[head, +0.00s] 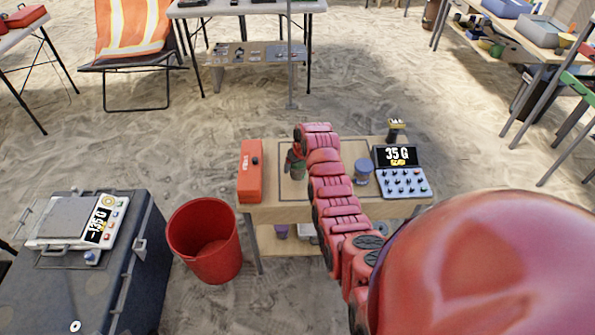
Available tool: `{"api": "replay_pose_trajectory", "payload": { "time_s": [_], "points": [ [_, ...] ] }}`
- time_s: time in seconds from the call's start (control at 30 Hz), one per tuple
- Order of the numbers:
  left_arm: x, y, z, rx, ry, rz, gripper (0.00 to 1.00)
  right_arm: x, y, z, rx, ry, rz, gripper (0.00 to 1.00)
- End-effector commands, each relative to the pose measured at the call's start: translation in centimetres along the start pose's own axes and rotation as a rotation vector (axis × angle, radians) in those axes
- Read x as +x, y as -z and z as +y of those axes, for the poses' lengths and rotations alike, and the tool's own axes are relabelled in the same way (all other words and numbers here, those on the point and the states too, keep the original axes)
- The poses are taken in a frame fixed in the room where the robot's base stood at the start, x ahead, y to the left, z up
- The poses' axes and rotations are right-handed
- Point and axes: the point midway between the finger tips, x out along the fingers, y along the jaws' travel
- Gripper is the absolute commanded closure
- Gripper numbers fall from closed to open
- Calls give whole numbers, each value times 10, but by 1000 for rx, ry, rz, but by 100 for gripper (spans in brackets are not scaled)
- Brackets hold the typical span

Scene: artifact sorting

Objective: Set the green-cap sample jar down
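My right arm comes in from the lower right and reaches over the small wooden table. Its wrist end bends down at the table's left half. A dark greenish item, which looks like the green-cap sample jar (296,165), shows just below the wrist, inside a dark outlined square on the tabletop. My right gripper's fingers are too small and hidden to make out, so I cannot tell whether they hold the jar or whether it touches the table. My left gripper is not in view.
The wooden table (262,214) also bears a red box (251,172), a blue-lidded jar (362,172) and a panel reading 35 G (401,182). A red bin (205,241) stands left of it. A scale (72,219) reading -135 G sits on a dark case (132,262).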

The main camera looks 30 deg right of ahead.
Motion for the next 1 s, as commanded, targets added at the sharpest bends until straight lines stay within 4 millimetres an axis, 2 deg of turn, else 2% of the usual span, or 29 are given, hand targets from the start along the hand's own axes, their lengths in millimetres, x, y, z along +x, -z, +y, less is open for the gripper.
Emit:
{"api": "replay_pose_trajectory", "payload": {
  "time_s": [0.17,0.47,0.87,0.9,1.0],
  "points": [
    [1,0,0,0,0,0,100,1,3,5,0,0,-1,99],
    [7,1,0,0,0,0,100,33,-12,4,0,2,-5,99],
    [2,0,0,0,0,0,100,39,-14,4,-1,0,0,99],
    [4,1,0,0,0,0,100,38,-13,4,0,0,0,17],
    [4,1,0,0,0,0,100,38,-13,4,0,0,0,0]
  ]
}}
